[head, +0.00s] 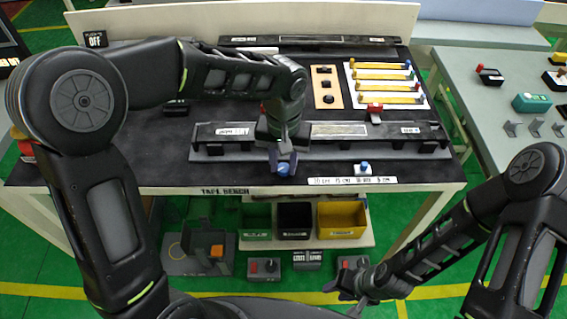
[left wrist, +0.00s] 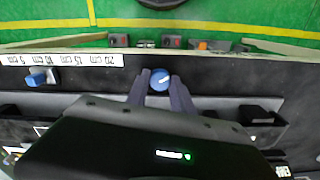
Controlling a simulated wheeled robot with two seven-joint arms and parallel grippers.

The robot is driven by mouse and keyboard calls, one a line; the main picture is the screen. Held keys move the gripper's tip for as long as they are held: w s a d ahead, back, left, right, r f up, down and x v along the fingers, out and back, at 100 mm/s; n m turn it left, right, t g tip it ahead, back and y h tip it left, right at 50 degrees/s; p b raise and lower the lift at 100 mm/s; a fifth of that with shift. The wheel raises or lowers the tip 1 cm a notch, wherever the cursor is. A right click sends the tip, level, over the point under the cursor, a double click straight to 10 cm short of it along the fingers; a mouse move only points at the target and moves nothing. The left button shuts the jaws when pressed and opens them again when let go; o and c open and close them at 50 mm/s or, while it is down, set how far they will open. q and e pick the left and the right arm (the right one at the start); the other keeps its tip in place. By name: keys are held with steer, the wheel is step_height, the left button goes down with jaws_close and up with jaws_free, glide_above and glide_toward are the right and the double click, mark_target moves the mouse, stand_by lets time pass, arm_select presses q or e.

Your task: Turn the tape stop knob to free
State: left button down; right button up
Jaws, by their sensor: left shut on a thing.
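A round blue knob (head: 283,169) sits near the front edge of the black bench top. It also shows in the left wrist view (left wrist: 159,79), with a white line on its top that runs slantwise. My left gripper (head: 283,162) points down over it and is shut on it, one finger at each side. Any marking around the knob is hidden or too small to read. My right gripper (head: 350,284) hangs low in front of the bench, empty and apart from everything; its fingers look spread.
A smaller blue knob (head: 365,167) stands behind a white length scale (head: 352,181) on the right. A long dark rail (head: 380,133) lies behind my left gripper. Bins (head: 341,219) stand under the bench. A side table (head: 490,115) is at the right.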

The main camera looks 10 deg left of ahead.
mark_target(284, 167)
arm_select(q)
steer(key=m, duration=0.6)
steer(key=shift+m, duration=0.3)
steer(key=m, duration=0.6)
steer(key=shift+w+r+p, duration=0.1)
steer(key=shift+p, duration=0.25)
steer(key=m+p, duration=0.1)
steer(key=m, duration=0.5)
steer(key=shift+m, duration=0.3)
steer(key=m+p, duration=0.2)
steer(key=m, duration=0.3)
steer(key=shift+m, duration=0.3)
steer(key=c, duration=1.4)
jaws_free()
steer(key=shift+r+b, duration=0.3)
steer(key=shift+r, duration=3.55)
